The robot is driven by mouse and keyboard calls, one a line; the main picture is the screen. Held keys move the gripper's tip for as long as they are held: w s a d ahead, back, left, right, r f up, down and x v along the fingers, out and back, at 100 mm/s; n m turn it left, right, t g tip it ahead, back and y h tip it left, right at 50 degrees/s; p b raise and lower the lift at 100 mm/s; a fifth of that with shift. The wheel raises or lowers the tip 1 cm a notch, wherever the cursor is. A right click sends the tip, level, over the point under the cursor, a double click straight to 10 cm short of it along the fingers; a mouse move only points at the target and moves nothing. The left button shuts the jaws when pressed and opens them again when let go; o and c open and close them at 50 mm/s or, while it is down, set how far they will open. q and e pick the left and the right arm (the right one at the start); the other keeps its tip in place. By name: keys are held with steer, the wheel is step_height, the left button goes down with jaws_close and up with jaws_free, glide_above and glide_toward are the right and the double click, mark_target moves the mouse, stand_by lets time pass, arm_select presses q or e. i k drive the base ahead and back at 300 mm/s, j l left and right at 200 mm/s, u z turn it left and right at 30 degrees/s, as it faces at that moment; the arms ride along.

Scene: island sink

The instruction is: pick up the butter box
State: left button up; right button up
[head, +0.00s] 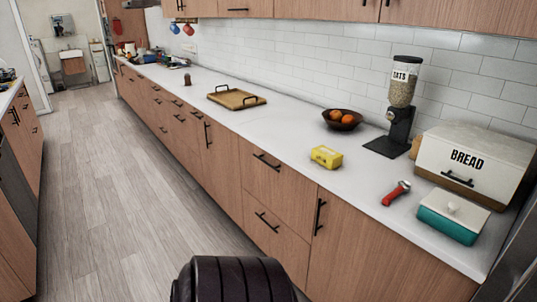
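A small yellow box (326,157), which looks like the butter box, lies on the white countertop (290,148) near its front edge, in the middle right of the head view. Nothing touches it. Neither of my grippers shows in this view. A dark rounded part at the bottom centre looks like a piece of my own body.
A bowl of oranges (342,119) and an oats dispenser (399,110) stand behind the box. To its right are a red-handled tool (395,193), a teal dish (453,217) and a bread box (471,162). A wooden tray (236,98) lies further left. The counter around the box is clear.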

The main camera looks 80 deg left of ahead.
mark_target(328, 158)
steer(key=u, duration=2.45)
steer(key=i+u, duration=0.1)
steer(key=u, duration=0.75)
steer(key=i+u, duration=0.15)
steer(key=u, duration=0.75)
steer(key=l+u, duration=0.15)
steer(key=u, duration=0.3)
steer(key=i+u, duration=0.1)
steer(key=u, duration=0.35)
steer(key=l+u, duration=0.15)
steer(key=u, duration=0.3)
steer(key=l+u, duration=0.45)
steer(key=l, duration=0.75)
steer(key=l+z, duration=0.25)
steer(key=l, duration=0.25)
steer(key=i+l+z, duration=0.2)
steer(key=l, duration=0.3)
steer(key=z, duration=0.4)
steer(key=l+z, duration=0.1)
steer(key=z, duration=0.75)
steer(key=l+z, duration=0.1)
steer(key=z, duration=0.3)
steer(key=i, duration=0.05)
